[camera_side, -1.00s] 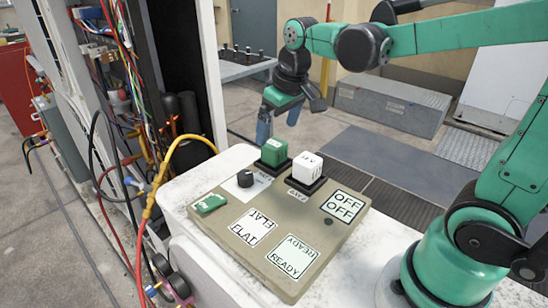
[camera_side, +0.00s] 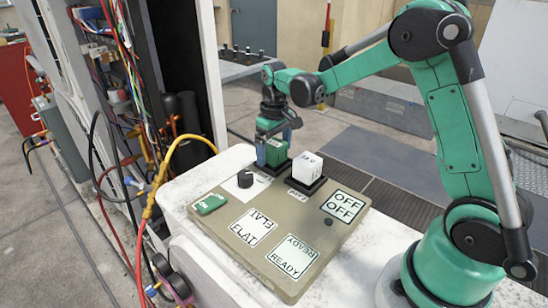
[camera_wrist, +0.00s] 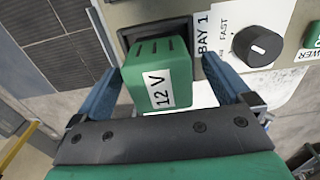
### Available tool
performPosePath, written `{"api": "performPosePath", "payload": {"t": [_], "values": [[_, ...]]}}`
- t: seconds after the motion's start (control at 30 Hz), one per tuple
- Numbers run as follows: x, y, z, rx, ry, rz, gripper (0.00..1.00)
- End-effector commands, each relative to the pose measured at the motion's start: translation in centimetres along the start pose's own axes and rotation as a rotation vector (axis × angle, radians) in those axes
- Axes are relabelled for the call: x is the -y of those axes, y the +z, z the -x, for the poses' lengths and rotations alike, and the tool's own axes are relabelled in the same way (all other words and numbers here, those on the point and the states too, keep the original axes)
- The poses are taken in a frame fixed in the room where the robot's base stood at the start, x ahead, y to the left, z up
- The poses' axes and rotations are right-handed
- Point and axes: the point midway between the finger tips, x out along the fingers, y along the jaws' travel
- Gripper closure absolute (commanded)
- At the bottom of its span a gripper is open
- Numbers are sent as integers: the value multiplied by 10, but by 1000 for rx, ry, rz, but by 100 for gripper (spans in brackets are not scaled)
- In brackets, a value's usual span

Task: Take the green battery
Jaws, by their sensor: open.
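The green battery (camera_side: 276,153) stands upright in the black bay at the back left of the beige panel. In the wrist view the green battery (camera_wrist: 157,68) shows a white "12 V" label, and its bay is marked "BAY 1". My gripper (camera_side: 272,150) is down over the battery from above. In the wrist view my gripper (camera_wrist: 160,85) is open, with one blue finger on each side of the battery. Gaps show between the fingers and the battery. The battery's lower part is hidden in the bay.
A white battery (camera_side: 308,167) sits in the neighbouring bay, close to the right. A black knob (camera_side: 245,179), a green block (camera_side: 210,204), and the "OFF", "FLAT" and "READY" labels are on the panel (camera_side: 290,220). A yellow hose and cables run along the left.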

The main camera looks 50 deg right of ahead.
Motion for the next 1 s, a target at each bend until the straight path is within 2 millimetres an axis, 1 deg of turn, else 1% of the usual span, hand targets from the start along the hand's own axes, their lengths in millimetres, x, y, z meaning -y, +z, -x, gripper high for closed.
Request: {"api": "performPosePath", "payload": {"t": [0.2, 0.23, 0.27, 0.3, 0.37, 0.4, 0.47, 0.5, 0.57, 0.87, 1.0], "values": [[0, 0, -1, 0, 0, 0, 3], [0, 0, -1, 0, 0, 0, 5], [0, 0, -1, 0, 0, 0, 14], [0, 0, -1, 0, 0, 0, 25], [0, 0, -1, -1, 0, 0, 42], [0, 0, -1, -1, 0, 0, 54], [0, 0, -1, -1, 0, 0, 71], [0, 0, -1, -1, 0, 0, 82], [0, 0, -1, -1, 0, 0, 99], [0, 0, 1, -1, 0, 0, 100], [0, 0, 8, -1, 0, 0, 100]]}}
